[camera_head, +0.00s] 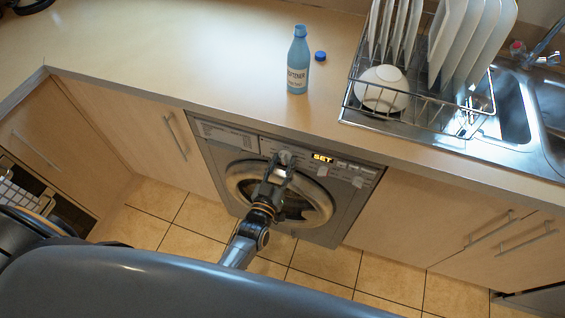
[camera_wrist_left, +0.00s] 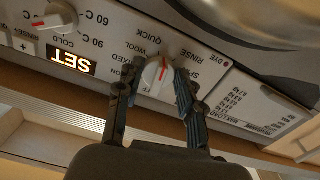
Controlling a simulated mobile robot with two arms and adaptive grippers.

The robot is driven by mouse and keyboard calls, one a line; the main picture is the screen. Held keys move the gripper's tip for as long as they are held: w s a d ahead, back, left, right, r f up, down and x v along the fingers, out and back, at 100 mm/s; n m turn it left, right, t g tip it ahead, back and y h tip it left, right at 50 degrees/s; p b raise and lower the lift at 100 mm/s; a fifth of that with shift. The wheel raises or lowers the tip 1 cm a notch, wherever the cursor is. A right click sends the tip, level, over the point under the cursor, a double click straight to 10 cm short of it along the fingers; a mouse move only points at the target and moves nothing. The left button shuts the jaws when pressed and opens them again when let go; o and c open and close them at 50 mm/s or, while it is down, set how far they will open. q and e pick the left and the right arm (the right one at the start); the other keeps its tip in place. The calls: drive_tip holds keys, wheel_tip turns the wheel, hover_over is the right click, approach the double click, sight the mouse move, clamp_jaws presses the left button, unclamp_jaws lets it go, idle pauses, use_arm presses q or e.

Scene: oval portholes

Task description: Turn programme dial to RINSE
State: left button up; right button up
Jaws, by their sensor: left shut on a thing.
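The washing machine (camera_head: 342,205) is built in under the counter, its round door facing out. My left gripper (camera_head: 284,160) is at its control panel, shut on the programme dial (camera_head: 286,155). In the left wrist view the white dial (camera_wrist_left: 155,78) sits between the two fingers of the gripper (camera_wrist_left: 158,74). A red pointer line shows on the dial. Labels around it include QUICK, WOOL and SPIN, printed upside down in this view; the fingers hide some labels. The lit display (camera_head: 323,158) reads SET. My right gripper is not in view.
A second knob, for temperature (camera_wrist_left: 54,19), sits beside the display. The detergent drawer (camera_wrist_left: 255,105) is on the dial's other side.

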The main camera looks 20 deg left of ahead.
use_arm(q)
drive_tip(key=m, duration=0.6)
drive_tip(key=shift+a+r, duration=0.1)
drive_tip(key=shift+a, duration=0.05)
idle(0.4)
drive_tip(key=o, duration=1.1)
drive_tip(key=shift+w, duration=0.1)
drive_tip(key=shift+o, duration=0.2)
drive_tip(key=s, duration=1.2)
drive_tip(key=shift+a, duration=0.2)
